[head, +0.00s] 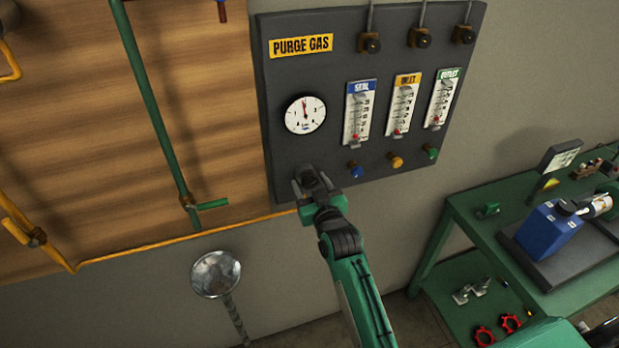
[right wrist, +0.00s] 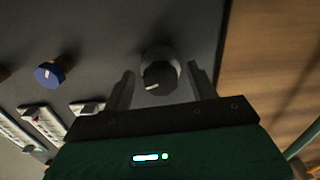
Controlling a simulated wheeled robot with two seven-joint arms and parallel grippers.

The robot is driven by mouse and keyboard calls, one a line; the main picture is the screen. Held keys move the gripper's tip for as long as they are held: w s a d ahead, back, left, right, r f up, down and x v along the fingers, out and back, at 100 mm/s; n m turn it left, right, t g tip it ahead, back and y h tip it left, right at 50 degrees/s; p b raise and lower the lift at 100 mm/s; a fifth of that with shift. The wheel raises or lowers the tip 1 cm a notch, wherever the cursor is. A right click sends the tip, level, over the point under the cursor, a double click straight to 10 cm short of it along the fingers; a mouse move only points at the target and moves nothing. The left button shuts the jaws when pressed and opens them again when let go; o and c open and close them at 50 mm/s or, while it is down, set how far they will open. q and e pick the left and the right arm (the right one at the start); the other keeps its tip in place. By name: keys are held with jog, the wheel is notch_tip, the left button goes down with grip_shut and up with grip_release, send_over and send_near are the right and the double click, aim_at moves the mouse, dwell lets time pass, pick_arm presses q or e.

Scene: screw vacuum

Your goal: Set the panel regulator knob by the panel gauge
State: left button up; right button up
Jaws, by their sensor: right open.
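The panel gauge (head: 305,115) is a round white dial on the dark purge gas panel (head: 345,85); its needle points close to straight up. The panel regulator knob sits below the gauge, mostly covered by my right gripper (head: 313,182) in the head view. In the right wrist view the regulator knob (right wrist: 159,75) is black with a white pointer mark on a grey base. My right gripper (right wrist: 160,88) is open, with one finger on each side of the knob. My left gripper is not in view.
Three flow meters, labelled seal (head: 360,112), inlet (head: 403,105) and outlet (head: 441,98), stand right of the gauge. A blue knob (head: 355,170) is right of my gripper. Green (head: 150,90) and yellow (head: 180,243) pipes run at left. A green bench (head: 465,225) stands at right.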

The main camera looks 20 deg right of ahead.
jog(key=shift+w, duration=0.5)
jog(key=c, duration=1)
jog(key=shift+a+m+p, duration=0.1)
jog(key=shift+m+p, duration=0.25)
jog(key=shift+m, duration=1.35)
jog(key=o, duration=1)
